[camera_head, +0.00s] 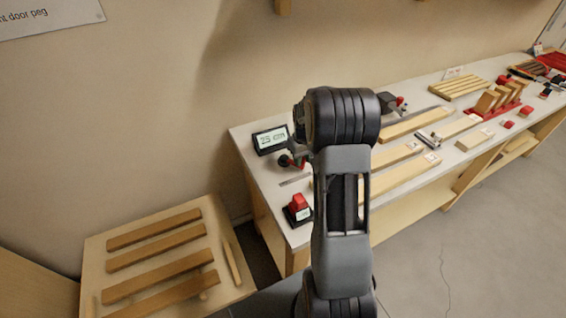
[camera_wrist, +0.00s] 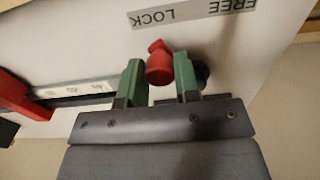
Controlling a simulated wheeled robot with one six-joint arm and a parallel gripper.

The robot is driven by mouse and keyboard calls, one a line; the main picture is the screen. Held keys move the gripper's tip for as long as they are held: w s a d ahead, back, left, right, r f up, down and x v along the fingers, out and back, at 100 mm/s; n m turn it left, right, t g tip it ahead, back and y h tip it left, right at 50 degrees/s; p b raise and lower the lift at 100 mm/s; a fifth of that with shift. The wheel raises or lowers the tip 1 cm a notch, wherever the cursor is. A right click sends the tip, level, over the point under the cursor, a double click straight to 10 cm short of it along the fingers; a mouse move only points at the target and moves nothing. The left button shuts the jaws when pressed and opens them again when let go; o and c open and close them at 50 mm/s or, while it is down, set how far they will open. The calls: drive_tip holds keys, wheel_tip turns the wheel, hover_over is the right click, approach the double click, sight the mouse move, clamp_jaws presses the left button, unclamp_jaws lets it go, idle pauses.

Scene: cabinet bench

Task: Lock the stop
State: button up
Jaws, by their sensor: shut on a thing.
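In the wrist view, a red knob (camera_wrist: 159,64) sits between the two green fingers of my gripper (camera_wrist: 160,82), which is shut on it. The knob's small end points up in the picture, toward the word LOCK on a grey label (camera_wrist: 190,12). The word FREE is on the same label, farther right; the lettering appears upside down. A dark round part (camera_wrist: 201,72) shows behind the right finger. A red block (camera_wrist: 14,95) at the left stands by a dark rail with a pale marked strip (camera_wrist: 75,90). In the head view my arm hides much of the work area, and I cannot make out the fingertips.
The long bench (camera_head: 255,180) holds a small display (camera_head: 271,140), a red-topped block (camera_head: 298,203), wooden strips (camera_head: 400,178) and a red rack (camera_head: 498,108) with wooden pieces. A low slatted wooden stand (camera_head: 165,245) is at the lower left. Open floor lies at the right.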

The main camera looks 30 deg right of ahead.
drive_tip(key=shift+w+d, duration=0.15)
drive_tip(key=shift+d, duration=0.1)
idle(0.3)
drive_tip(key=o, duration=0.7)
drive_tip(key=shift+r, duration=0.1)
wheel_tip(320, 180, up, 9)
drive_tip(key=p, duration=0.6)
idle(0.5)
drive_tip(key=s+a+r+t, duration=0.1)
drive_tip(key=s+a+r, duration=0.3)
drive_tip(key=s+a, duration=0.2)
drive_tip(key=s+a+r+t, duration=0.2)
drive_tip(key=s+a+r, duration=0.3)
drive_tip(key=s+a, duration=0.1)
drive_tip(key=s+a+r+t, duration=0.1)
drive_tip(key=s+a+r, duration=0.3)
drive_tip(key=s+a, duration=0.2)
drive_tip(key=shift+s+a+r+t, duration=0.3)
drive_tip(key=shift+s+t, duration=0.1)
drive_tip(key=shift+s, duration=0.1)
